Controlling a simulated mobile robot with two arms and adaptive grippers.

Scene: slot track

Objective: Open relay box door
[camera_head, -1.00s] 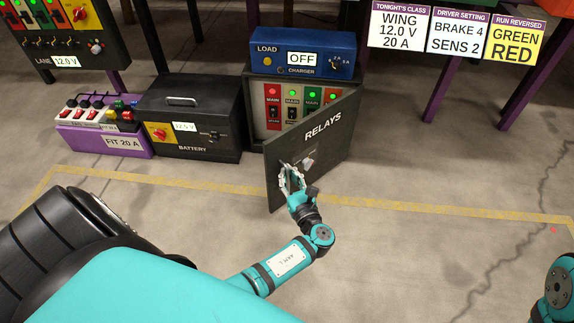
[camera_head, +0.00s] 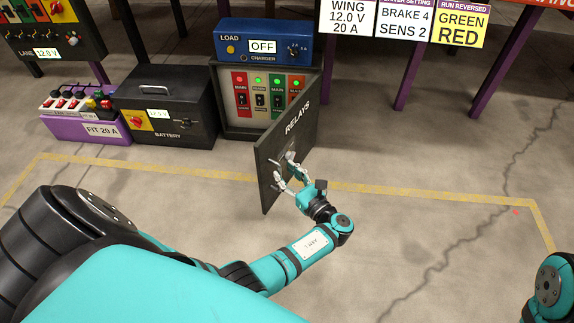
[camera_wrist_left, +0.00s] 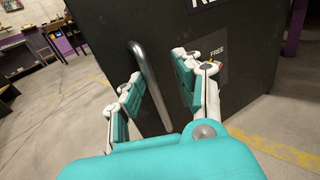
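The relay box (camera_head: 227,105) stands on the floor under the blue charger. Its dark door (camera_head: 300,140), marked RELAYS, stands swung out from the right side, and the switches and lights inside show. My left gripper (camera_head: 286,172) is at the outer face of the door. In the left wrist view the metal bar handle (camera_wrist_left: 150,85) runs between my left gripper's two fingers (camera_wrist_left: 160,92). The fingers are spread, with visible gaps to the handle. A small FREE label sits beside the right finger. My right gripper is out of view; only part of that arm shows at the right edge.
The blue charger (camera_head: 262,42) reads OFF on top of the box. A black battery box (camera_head: 165,108) and a purple switch unit (camera_head: 85,125) stand to the left. Purple table legs (camera_head: 408,80) stand behind. The floor right of the door is clear, with yellow tape (camera_head: 400,191) crossing it.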

